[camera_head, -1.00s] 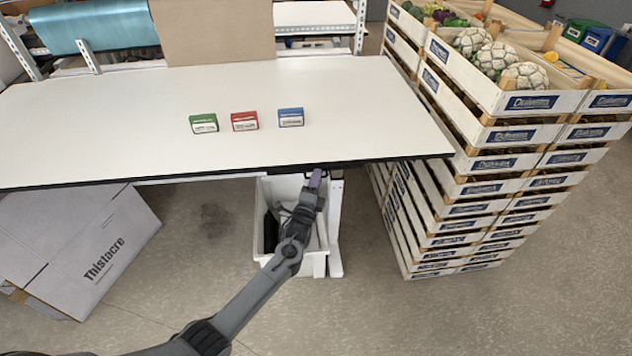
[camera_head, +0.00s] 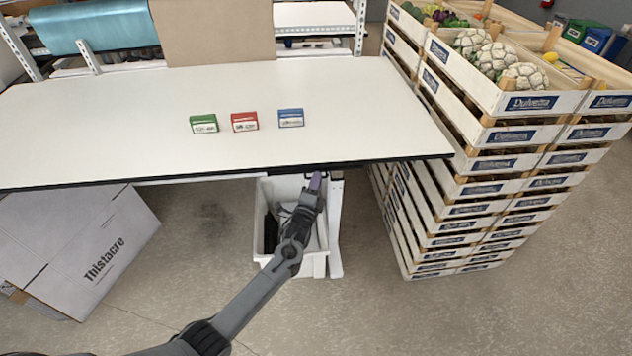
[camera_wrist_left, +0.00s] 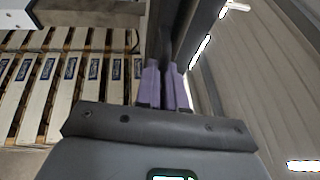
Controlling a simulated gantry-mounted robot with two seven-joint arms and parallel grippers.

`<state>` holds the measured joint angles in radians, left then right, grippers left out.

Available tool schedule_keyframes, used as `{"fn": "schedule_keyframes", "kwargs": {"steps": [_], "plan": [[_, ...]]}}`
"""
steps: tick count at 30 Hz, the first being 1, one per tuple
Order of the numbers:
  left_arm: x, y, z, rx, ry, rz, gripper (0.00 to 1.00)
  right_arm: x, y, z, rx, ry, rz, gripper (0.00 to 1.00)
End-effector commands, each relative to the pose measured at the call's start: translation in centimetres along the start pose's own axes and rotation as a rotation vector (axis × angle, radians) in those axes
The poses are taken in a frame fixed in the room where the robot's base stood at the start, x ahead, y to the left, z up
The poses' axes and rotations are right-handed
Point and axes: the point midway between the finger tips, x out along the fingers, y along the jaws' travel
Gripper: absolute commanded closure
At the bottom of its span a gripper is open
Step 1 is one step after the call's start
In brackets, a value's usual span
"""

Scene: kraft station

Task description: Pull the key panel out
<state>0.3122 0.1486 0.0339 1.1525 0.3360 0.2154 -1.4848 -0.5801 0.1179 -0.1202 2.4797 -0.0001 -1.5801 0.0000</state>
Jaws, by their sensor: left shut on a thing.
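My left gripper (camera_head: 315,183) is at the underside of the table's front edge, near the right table leg. In the left wrist view its purple fingers (camera_wrist_left: 165,85) are close together, shut on a dark part under the tabletop, which I take to be the key panel (camera_wrist_left: 172,40). The fingers and table edge hide most of that panel in the head view. My right gripper does not show in either view.
The white table (camera_head: 330,90) holds a green box (camera_head: 204,123), a red box (camera_head: 244,121) and a blue box (camera_head: 291,117). A white bin (camera_head: 311,262) stands below. Stacked crates (camera_head: 500,150) rise at the right. A cardboard box (camera_head: 85,250) lies at the left.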

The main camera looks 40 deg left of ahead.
Motion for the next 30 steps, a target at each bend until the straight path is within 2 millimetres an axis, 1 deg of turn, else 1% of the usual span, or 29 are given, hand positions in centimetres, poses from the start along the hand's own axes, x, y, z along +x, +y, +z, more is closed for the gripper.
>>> {"fn": "schedule_keyframes", "kwargs": {"steps": [24,27,29,30], "plan": [[0.0,0.0,0.0,0.000,0.000,0.000,1.00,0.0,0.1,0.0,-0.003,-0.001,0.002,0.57],[-0.5,-0.3,-0.3,0.000,0.002,0.002,1.00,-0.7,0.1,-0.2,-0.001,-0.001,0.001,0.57],[-1.2,-0.7,-0.6,0.000,0.003,0.002,1.00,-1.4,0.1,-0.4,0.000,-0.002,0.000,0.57],[-1.9,-0.9,-0.9,0.001,0.003,0.003,1.00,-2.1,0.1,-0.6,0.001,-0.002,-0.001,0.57]]}}
